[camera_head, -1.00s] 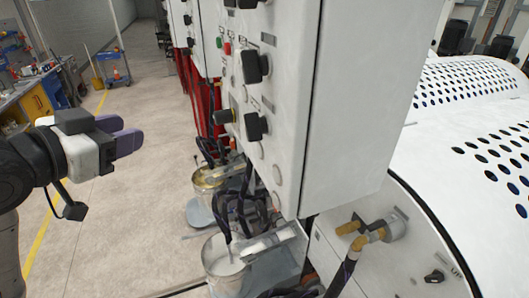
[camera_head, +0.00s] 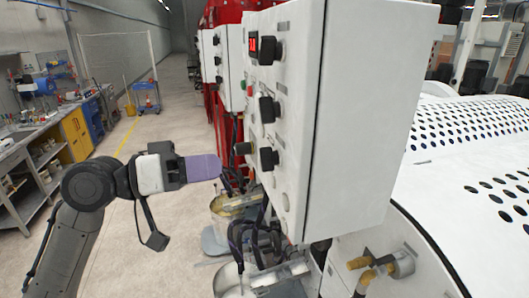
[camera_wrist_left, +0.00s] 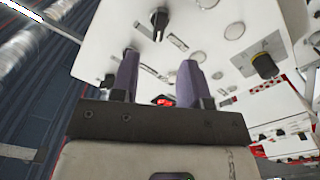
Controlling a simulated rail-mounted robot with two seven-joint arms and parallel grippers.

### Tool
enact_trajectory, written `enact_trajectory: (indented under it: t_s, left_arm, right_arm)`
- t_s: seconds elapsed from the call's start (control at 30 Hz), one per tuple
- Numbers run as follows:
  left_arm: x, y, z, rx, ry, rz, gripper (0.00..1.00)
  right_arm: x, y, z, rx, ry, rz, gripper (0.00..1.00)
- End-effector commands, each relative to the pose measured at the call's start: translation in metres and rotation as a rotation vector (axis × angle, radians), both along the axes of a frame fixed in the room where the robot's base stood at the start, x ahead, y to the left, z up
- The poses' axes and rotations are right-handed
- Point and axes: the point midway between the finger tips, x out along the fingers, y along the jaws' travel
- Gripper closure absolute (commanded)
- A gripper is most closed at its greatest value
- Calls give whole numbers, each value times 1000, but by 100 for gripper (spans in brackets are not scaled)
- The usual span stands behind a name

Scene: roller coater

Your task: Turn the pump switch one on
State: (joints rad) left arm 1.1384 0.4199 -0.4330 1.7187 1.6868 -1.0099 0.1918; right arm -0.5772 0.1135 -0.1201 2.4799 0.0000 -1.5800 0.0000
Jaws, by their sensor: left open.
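The white control box (camera_head: 345,190) carries black rotary switches on its front: a top one (camera_head: 270,50), a middle one (camera_head: 268,109), a lower one (camera_head: 268,158), and another knob (camera_head: 244,148) to the left. The labels are too small to show which is pump switch one. My left gripper (camera_head: 217,167), with purple fingers, is open and empty, left of the box, about level with the lower switches and apparently apart from them.
A red display (camera_head: 253,47) and small buttons (camera_head: 246,88) sit on the same panel. Pots (camera_head: 230,210) with dark hoses stand below it. A perforated white cover (camera_head: 470,130) is at the right.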

Motion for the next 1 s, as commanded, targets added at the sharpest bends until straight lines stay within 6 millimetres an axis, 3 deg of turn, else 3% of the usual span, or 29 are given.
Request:
enact_trajectory:
  t_s: [0.2,0.5,1.0]
  left_arm:
    - [10,-41,4,1,-1,-3,58]
    - [22,-79,2,1,0,0,58]
    - [25,-93,0,2,-2,0,58]
  right_arm:
    - [0,0,20,0,1,0,100]
    - [-1,-2,34,-7,3,4,100]
    - [-2,-3,37,-10,4,6,100]
